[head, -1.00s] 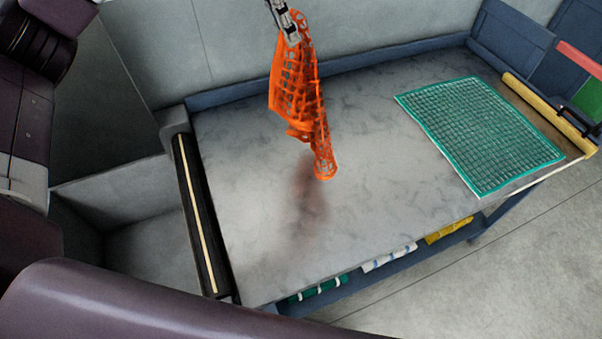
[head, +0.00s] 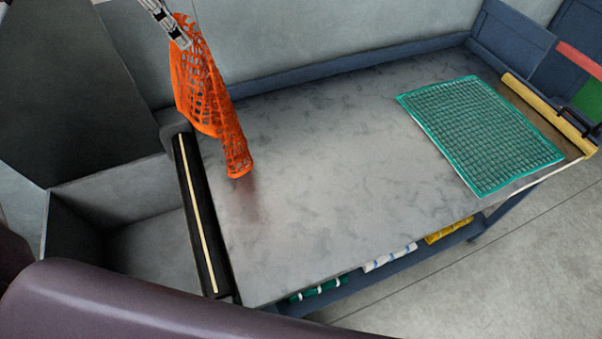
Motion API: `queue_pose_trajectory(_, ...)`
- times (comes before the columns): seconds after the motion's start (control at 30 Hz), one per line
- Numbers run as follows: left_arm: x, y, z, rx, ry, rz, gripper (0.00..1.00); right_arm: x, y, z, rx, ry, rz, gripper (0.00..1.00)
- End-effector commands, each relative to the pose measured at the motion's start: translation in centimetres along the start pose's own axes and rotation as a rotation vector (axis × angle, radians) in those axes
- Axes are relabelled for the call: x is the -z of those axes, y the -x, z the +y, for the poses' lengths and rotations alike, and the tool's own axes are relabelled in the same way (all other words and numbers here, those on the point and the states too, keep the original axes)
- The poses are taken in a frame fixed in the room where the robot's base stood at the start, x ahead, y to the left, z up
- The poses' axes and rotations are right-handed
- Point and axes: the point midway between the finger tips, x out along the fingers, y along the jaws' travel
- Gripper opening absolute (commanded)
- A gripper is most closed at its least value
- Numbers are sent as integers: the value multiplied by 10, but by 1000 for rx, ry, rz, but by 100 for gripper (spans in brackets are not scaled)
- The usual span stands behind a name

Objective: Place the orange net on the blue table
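The orange net (head: 208,95) hangs from a gripper at the top of the head view, by the table's left end. This is my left gripper (head: 180,38), shut on the net's upper end. The net's lower tip hangs over the left part of the table top, with a dark reddish shadow below it. I cannot tell whether the tip touches the surface. The blue table (head: 330,190) has a grey marbled top and a blue frame with a raised back edge. My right gripper is not in view.
A green net (head: 482,135) lies flat on the table's right part. A yellow roller (head: 548,112) lines the right end and a black roller (head: 200,215) the left end. A grey open bin (head: 145,240) stands left of the table. The table's middle is clear.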

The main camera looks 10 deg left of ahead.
Motion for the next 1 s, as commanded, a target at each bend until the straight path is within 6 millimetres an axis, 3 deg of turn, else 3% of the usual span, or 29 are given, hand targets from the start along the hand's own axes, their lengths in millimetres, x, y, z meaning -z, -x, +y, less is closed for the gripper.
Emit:
queue_pose_trajectory(0.17, 32, 11, 16, 3, -4, -2, 0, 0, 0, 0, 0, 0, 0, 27)
queue_pose_trajectory(0.2, 28, -3, 11, 8, -12, 4, 0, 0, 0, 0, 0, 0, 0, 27)
queue_pose_trajectory(0.37, 23, -34, 3, 8, -13, 3, 0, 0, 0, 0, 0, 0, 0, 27)
queue_pose_trajectory(0.5, 14, -60, -4, 7, -13, 1, 0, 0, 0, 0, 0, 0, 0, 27)
queue_pose_trajectory(0.77, -27, -85, -26, 6, -15, -1, 0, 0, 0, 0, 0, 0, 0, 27)
queue_pose_trajectory(1.0, -45, -127, -41, 7, -12, 0, 0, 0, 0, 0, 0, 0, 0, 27)
